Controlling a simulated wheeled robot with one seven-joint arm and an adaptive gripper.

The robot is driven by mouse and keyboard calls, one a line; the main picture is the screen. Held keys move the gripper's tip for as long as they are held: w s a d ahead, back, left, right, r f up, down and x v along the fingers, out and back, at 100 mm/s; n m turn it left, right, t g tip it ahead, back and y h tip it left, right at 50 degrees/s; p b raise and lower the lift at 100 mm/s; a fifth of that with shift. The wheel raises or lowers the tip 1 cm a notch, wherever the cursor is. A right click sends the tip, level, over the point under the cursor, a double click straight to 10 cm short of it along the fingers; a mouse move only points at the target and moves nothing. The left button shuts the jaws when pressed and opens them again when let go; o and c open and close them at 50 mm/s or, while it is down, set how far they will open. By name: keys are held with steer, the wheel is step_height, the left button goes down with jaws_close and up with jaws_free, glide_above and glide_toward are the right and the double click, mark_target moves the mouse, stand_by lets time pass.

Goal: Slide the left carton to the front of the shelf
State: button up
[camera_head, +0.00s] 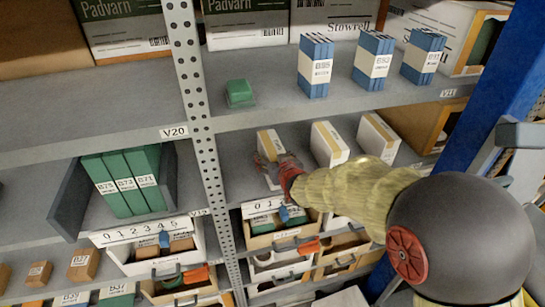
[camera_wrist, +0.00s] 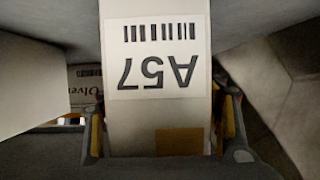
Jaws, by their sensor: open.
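Three white cartons stand in a row on the middle shelf (camera_head: 235,185) in the head view. The left carton (camera_head: 268,143) is a narrow white box with a tan strip on top. My gripper (camera_head: 272,172) is at its front, partly covering its lower part. In the wrist view the left carton (camera_wrist: 155,105) fills the middle, with a label reading A57 upside down. My gripper (camera_wrist: 165,135) is open, with one finger on each side of this carton. Whether the fingers touch it cannot be told.
The middle carton (camera_head: 328,143) and right carton (camera_head: 377,138) stand to the right. A perforated post (camera_head: 190,80) rises on the left. Blue-bound books (camera_head: 316,67) and a green box (camera_head: 239,93) sit on the shelf above. Labelled drawers (camera_head: 275,222) are below.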

steer(key=shift+o, duration=0.2)
steer(key=v, duration=1.2)
steer(key=shift+f, duration=0.1)
stand_by(0.3)
steer(key=s+f+g, duration=0.1)
steer(key=f, duration=0.1)
steer(key=s+d+f, duration=0.1)
steer(key=f, duration=0.1)
steer(key=s+f+g+h, duration=0.1)
steer(key=f, duration=0.1)
steer(key=shift+s+d+g, duration=0.2)
steer(key=shift+s+g, duration=0.1)
steer(key=shift+s, duration=0.05)
steer(key=s+d+m+g+h+b, duration=0.1)
steer(key=s+d+b, duration=0.2)
steer(key=s+d, duration=0.2)
steer(key=s+d+m+g+h+b, duration=0.1)
steer(key=s+d, duration=0.4)
steer(key=s, duration=0.7)
steer(key=s+d+r+m+g+h+b, duration=0.1)
steer(key=s+d+b, duration=0.3)
steer(key=s, duration=0.5)
steer(key=shift+d+g+b, duration=0.3)
steer(key=shift+d+g, duration=0.2)
steer(key=shift+g, duration=0.3)
